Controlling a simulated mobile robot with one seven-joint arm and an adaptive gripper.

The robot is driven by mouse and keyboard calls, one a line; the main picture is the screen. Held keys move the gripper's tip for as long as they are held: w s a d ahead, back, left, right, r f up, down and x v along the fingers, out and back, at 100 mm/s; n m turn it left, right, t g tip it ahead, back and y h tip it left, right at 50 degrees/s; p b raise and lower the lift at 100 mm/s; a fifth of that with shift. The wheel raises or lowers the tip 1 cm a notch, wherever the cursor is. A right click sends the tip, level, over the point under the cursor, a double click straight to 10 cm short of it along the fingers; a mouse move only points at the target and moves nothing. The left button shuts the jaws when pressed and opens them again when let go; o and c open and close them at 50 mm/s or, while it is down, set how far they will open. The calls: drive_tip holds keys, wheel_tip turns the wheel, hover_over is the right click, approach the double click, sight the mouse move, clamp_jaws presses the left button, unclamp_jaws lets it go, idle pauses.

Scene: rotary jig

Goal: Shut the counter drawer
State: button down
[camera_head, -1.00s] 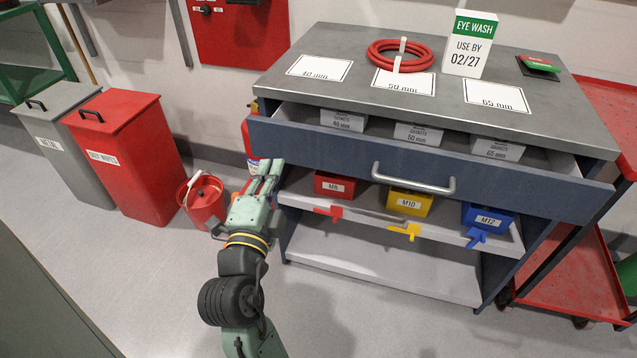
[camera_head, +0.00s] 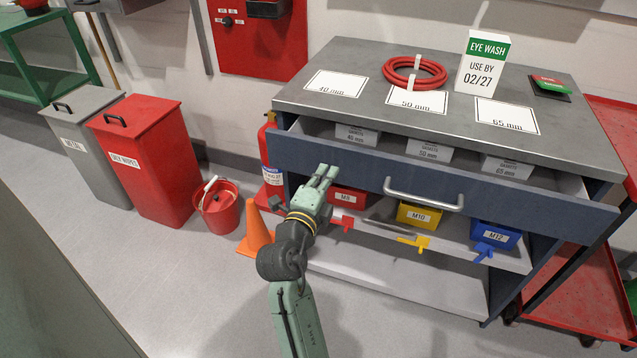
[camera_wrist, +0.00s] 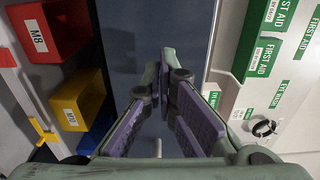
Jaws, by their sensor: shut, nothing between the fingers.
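The counter drawer (camera_head: 330,159) stands pulled out under the grey counter top, with its dark blue front and light handle (camera_head: 424,195) facing me. Boxes of gaskets show inside it. My gripper (camera_head: 330,171) is shut and empty, its fingertips by the left part of the drawer front, left of the handle. In the wrist view the closed fingers (camera_wrist: 165,60) point along the drawer front (camera_wrist: 184,25), which fills the middle. I cannot tell whether the tips touch it.
Below the drawer, a shelf holds red, yellow (camera_head: 418,214) and blue (camera_head: 495,235) bins. An orange cone (camera_head: 256,232), a red bucket (camera_head: 217,208) and a fire extinguisher (camera_head: 268,160) stand left of the counter. A red cart (camera_head: 575,295) is at right. Floor in front is clear.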

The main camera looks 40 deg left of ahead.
drive_tip(key=shift+w+a, duration=0.2)
drive_tip(key=shift+w, duration=0.5)
drive_tip(key=shift+w, duration=0.1)
drive_tip(key=b+x, duration=0.5)
drive_tip(key=x, duration=0.4)
drive_tip(key=shift+w+a+f+b, duration=0.15)
drive_tip(key=shift+w+f+b, duration=0.05)
drive_tip(key=shift+w+b, duration=0.2)
drive_tip(key=shift+w+r, duration=0.2)
drive_tip(key=shift+r, duration=0.1)
